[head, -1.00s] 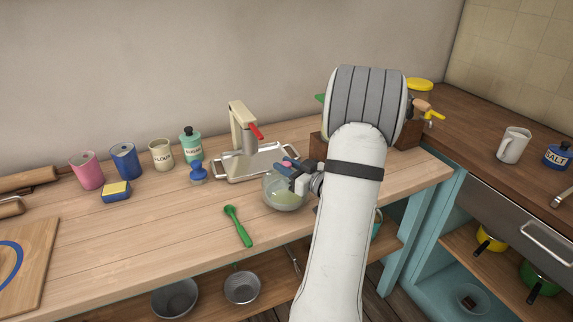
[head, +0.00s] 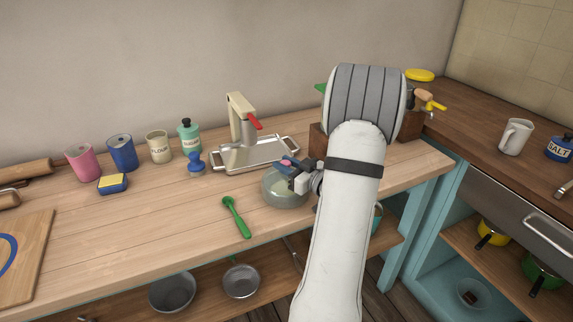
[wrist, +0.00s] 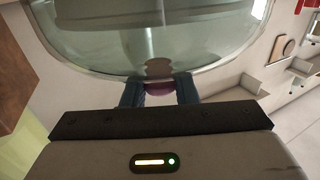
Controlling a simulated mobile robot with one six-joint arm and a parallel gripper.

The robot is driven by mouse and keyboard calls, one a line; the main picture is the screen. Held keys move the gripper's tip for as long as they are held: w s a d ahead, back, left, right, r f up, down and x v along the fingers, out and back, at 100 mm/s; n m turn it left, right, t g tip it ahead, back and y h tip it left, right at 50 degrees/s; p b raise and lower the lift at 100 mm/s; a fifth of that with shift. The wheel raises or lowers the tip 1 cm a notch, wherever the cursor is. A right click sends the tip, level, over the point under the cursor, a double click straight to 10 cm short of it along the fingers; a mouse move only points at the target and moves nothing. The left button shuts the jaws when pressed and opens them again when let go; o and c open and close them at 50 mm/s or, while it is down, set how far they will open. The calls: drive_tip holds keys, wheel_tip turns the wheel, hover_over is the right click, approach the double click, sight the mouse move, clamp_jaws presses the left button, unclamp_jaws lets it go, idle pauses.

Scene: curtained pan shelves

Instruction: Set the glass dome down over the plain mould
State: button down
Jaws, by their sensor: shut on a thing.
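The clear glass dome (head: 284,196) is at the bench's middle front in the head view, left of my arm. It also fills the top of the wrist view (wrist: 150,45). My gripper (wrist: 158,92) is shut on its small purple-pink knob, with one blue finger on each side. The dome looks roughly level. I cannot tell whether its rim touches the bench or hangs above it. A pale greenish patch shows through the glass, but I cannot tell what it is. I cannot make out the plain mould for sure in either view.
A green spoon (head: 236,217) lies left of the dome. A metal tray (head: 240,160) with a cream, red-handled press (head: 241,112) stands behind it. Canisters and a sponge (head: 112,184) are further left. A wooden box (head: 410,125) is partly behind my arm. The bench's front left-middle is clear.

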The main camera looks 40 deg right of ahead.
drive_tip(key=c, duration=1.1)
unclamp_jaws()
drive_tip(key=shift+o, duration=0.2)
drive_tip(key=shift+c, duration=0.2)
drive_tip(key=c, duration=0.4)
drive_tip(key=shift+s, duration=0.1)
drive_tip(key=shift+s+d, duration=0.15)
drive_tip(key=shift+s, duration=0.6)
drive_tip(key=shift+s+d, duration=0.1)
drive_tip(key=shift+s, duration=0.6)
drive_tip(key=shift+s, duration=0.1)
drive_tip(key=shift+s+d, duration=0.1)
drive_tip(key=shift+s, duration=0.2)
drive_tip(key=shift+s, duration=0.1)
